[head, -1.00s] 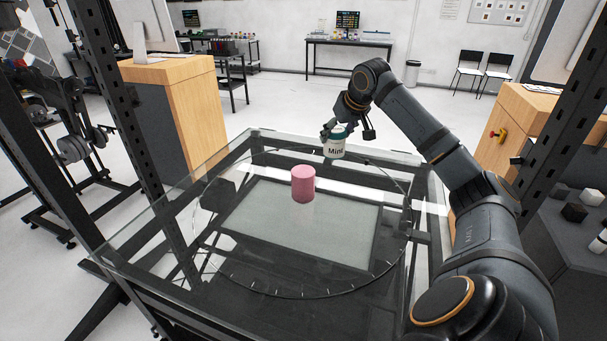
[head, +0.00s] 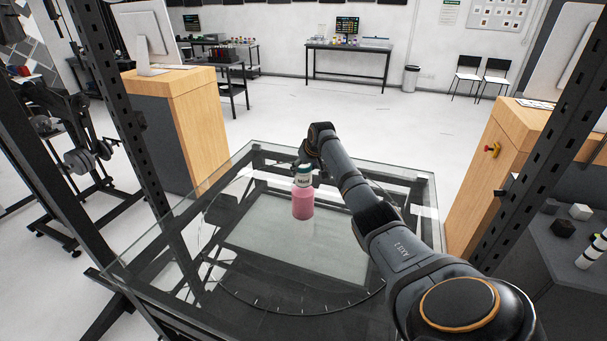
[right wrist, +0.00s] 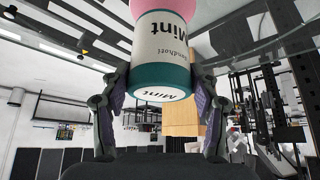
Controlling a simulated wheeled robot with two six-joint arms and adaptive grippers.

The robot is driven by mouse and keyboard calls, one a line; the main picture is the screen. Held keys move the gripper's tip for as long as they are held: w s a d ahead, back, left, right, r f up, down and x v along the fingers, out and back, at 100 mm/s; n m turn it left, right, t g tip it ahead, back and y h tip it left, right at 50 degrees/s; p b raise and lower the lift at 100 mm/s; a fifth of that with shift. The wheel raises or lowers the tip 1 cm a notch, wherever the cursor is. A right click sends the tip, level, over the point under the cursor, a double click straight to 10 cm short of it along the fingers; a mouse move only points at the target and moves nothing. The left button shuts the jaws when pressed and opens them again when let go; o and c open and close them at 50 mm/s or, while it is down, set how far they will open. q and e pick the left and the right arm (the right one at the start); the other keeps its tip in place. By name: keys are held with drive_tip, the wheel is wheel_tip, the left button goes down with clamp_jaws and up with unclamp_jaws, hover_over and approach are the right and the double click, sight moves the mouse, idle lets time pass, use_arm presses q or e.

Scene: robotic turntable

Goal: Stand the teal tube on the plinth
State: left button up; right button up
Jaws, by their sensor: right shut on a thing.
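The teal tube (head: 303,178) is a white cylinder labelled "Mint" with teal ends. It is upright directly over the pink plinth (head: 302,207), a short cylinder on the glass turntable. My right gripper (head: 304,170) is shut on the tube near its upper teal end. In the right wrist view, which is upside down, the tube (right wrist: 164,52) is between the two fingers of my right gripper (right wrist: 160,78). The plinth (right wrist: 165,9) shows at the tube's far end; I cannot tell contact from a small gap. My left gripper is not in view.
The glass table (head: 160,225) around the plinth is clear. Black frame posts stand at left and right. A wooden cabinet (head: 195,130) is beyond the left post, and a dark side table (head: 560,265) with small blocks is at the right.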

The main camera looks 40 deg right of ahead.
sight(304, 175)
wheel_tip(304, 175, down, 3)
drive_tip(key=shift+w+f+p, duration=0.1)
drive_tip(key=shift+w+p, duration=0.05)
drive_tip(key=shift+p, duration=0.75)
drive_tip(key=shift+f, duration=0.1)
drive_tip(key=o, duration=1.3)
drive_tip(key=shift+c, duration=0.2)
drive_tip(key=shift+r, duration=0.3)
drive_tip(key=b+v, duration=0.2)
drive_tip(key=v, duration=0.9)
drive_tip(key=shift+s+r, duration=0.2)
drive_tip(key=shift+a, duration=0.1)
